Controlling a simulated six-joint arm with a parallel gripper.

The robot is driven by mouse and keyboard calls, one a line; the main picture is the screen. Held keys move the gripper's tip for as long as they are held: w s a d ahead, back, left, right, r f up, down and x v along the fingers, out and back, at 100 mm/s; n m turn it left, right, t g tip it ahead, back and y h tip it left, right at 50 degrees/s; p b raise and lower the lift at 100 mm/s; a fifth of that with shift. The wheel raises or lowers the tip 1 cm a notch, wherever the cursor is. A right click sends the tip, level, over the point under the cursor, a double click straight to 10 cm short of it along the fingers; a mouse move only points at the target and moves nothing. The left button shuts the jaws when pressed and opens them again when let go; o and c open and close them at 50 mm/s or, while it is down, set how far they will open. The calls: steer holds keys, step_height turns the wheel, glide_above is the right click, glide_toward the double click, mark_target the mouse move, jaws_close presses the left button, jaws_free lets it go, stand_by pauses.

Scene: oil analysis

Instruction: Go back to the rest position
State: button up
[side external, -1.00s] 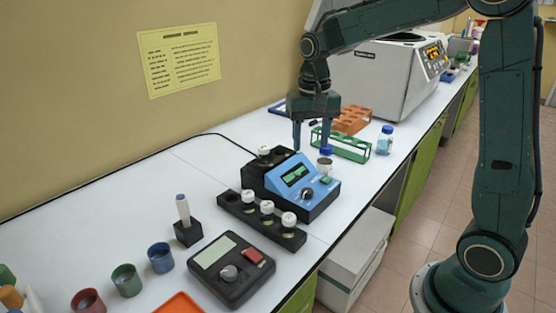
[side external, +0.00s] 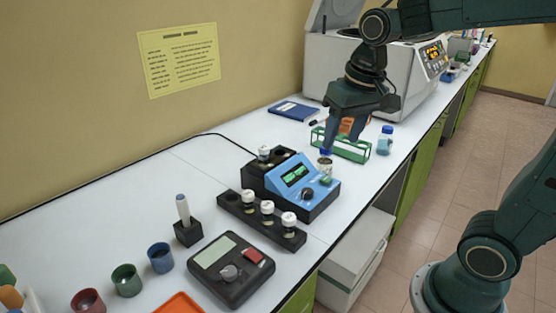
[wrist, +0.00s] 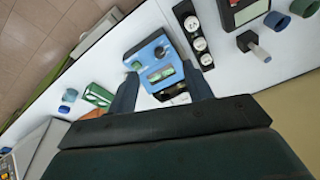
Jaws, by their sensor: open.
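My gripper (side external: 345,132) hangs above the bench, in front of the centrifuge and behind the blue analyzer (side external: 312,192) in the side view. Its jaws are open and I see nothing between them. In the wrist view the fingers of my gripper (wrist: 162,92) stand apart, with the blue analyzer (wrist: 155,62) below and between them.
A black rack with white-capped vials (side external: 267,208) stands before the analyzer. A green rack (side external: 354,149), a blue-capped bottle (side external: 385,141), a blue notebook (side external: 294,110) and the white centrifuge (side external: 345,70) are behind. A dark scale (side external: 231,268) and colored cups (side external: 126,280) are at front.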

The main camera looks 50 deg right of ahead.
steer(key=s+a+n+t, duration=0.2)
steer(key=s+n+t, duration=0.1)
steer(key=s, duration=0.8)
steer(key=shift+s+a+f+n, duration=0.25)
steer(key=shift+s+f+n, duration=0.1)
steer(key=shift+n, duration=0.15)
steer(key=shift+c, duration=0.2)
